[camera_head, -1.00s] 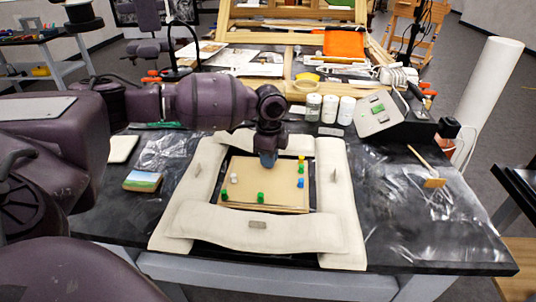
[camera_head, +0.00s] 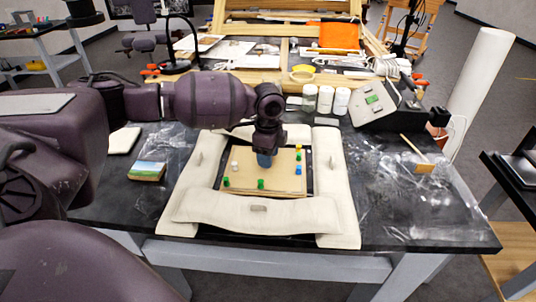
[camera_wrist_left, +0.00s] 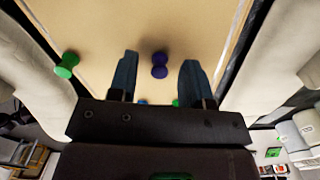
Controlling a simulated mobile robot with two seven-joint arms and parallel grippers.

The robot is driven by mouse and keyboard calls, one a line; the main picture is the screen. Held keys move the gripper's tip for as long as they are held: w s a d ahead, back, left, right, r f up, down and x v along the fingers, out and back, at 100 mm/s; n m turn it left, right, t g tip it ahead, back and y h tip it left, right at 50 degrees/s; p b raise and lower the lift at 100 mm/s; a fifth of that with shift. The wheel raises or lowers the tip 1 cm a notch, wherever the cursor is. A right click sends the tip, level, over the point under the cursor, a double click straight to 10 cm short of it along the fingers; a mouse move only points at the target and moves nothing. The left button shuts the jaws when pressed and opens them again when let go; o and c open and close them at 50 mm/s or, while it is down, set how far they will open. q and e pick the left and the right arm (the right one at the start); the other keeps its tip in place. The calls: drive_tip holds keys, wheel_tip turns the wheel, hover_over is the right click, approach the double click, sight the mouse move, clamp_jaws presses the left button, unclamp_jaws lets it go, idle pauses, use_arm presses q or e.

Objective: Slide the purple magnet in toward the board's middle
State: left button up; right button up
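The purple magnet (camera_wrist_left: 159,65) stands on the tan board (camera_wrist_left: 120,18) in the left wrist view, between the two fingers. My left gripper (camera_wrist_left: 158,75) is open, with a gap on each side of the magnet. In the head view the left gripper (camera_head: 264,160) points down over the far middle part of the board (camera_head: 245,190). The purple magnet is hidden behind it there. My right gripper is in neither view.
White padded bolsters (camera_head: 180,205) surround the board. White jars (camera_head: 326,99) stand behind.

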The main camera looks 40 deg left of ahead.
use_arm(q)
drive_tip(key=shift+r, duration=0.1)
drive_tip(key=shift+r, duration=0.3)
wheel_tip(320, 180, up, 6)
drive_tip(key=shift+f+p, duration=0.2)
drive_tip(key=shift+p, duration=0.45)
wheel_tip(320, 180, up, 4)
drive_tip(key=shift+r+p, duration=0.2)
drive_tip(key=shift+p, duration=0.1)
